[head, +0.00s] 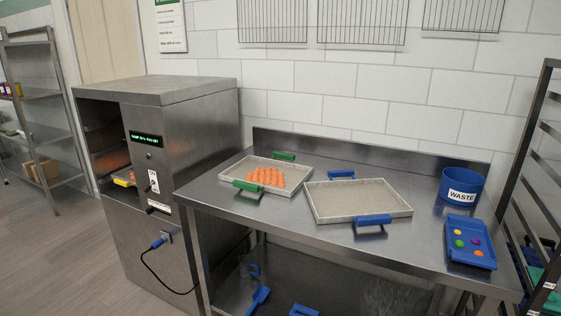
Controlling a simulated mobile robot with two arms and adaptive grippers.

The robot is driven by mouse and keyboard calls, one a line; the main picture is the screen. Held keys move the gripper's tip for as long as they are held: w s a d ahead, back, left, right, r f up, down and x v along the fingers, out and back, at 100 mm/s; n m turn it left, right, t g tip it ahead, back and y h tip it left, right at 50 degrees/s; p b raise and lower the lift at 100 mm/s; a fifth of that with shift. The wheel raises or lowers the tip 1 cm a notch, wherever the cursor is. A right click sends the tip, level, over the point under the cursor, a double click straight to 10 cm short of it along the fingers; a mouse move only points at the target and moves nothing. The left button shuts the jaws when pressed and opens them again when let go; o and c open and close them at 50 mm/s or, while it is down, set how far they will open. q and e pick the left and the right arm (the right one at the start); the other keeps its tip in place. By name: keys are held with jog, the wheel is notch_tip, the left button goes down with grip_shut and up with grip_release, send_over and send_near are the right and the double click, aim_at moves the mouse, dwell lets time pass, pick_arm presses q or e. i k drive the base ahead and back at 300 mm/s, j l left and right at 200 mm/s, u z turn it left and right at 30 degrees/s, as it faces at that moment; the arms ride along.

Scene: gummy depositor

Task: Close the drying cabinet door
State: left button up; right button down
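A steel cabinet (200,125) stands at the left, with a small green-lit display (146,139), a switch and labels on its front. I cannot tell from its look whether it is the drying cabinet. Its front has an open bay on the left side, and a tray with a yellow handle (124,182) and some orange pieces shows inside. No swung-out door is clearly visible on it. Neither of my grippers is in view.
A steel table (330,245) holds a tray of orange gummies (297,190), an empty-looking pale tray (406,208), a blue waste bin (462,186) and a blue tray (480,257). A rack (535,150) stands right, shelves (50,95) far left. Floor (50,260) at left is clear.

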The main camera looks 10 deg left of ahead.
aim_at(6, 178)
jog(key=i+j+z, duration=0.15)
jog(key=j+z, duration=0.2)
jog(key=z, duration=0.15)
jog(key=j+z, duration=0.6)
jog(key=j, duration=1.55)
jog(key=i, duration=0.05)
